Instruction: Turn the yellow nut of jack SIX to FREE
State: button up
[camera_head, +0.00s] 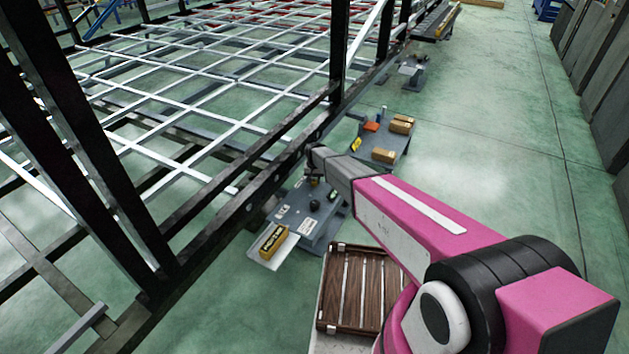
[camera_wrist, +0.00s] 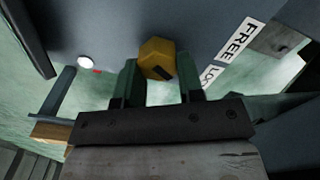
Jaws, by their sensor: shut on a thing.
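The yellow nut (camera_wrist: 157,58) is a hexagon with a dark mark on its face, in the upper middle of the wrist view. My gripper (camera_wrist: 158,80) is shut on it, with one dark green finger on each side. A white label reading FREE (camera_wrist: 240,40) is to the right of the nut on the blue-grey jack body. A second label, partly hidden and seeming to read LOCK (camera_wrist: 212,73), is below it. In the head view the blue-grey jack (camera_head: 308,210) stands beside the black chassis frame; my arm covers the nut there. I cannot read the jack's number.
A black chassis frame (camera_head: 270,185) with a white grid runs along the left. A plate with a yellow block (camera_head: 272,241) sits at the jack's near side. A slatted brown crate (camera_head: 352,290) is below my arm. Another stand with wooden blocks (camera_head: 384,155) is behind. Green floor to the right is clear.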

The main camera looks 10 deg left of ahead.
jog(key=n, duration=0.4)
jog(key=shift+a+n, duration=0.15)
jog(key=shift+n, duration=0.15)
jog(key=n, duration=0.3)
jog(key=shift+s+a+n, duration=0.1)
jog(key=shift+s+n, duration=0.05)
jog(key=shift+n, duration=0.15)
jog(key=n, duration=0.3)
jog(key=shift+s+n, duration=0.1)
jog(key=shift+n, duration=0.2)
jog(key=shift+s+a+n, duration=0.1)
jog(key=shift+s+n, duration=0.05)
jog(key=shift+n, duration=1.65)
jog(key=o, duration=0.9)
jog(key=shift+o, duration=0.2)
notch_tip(320, 180, up, 11)
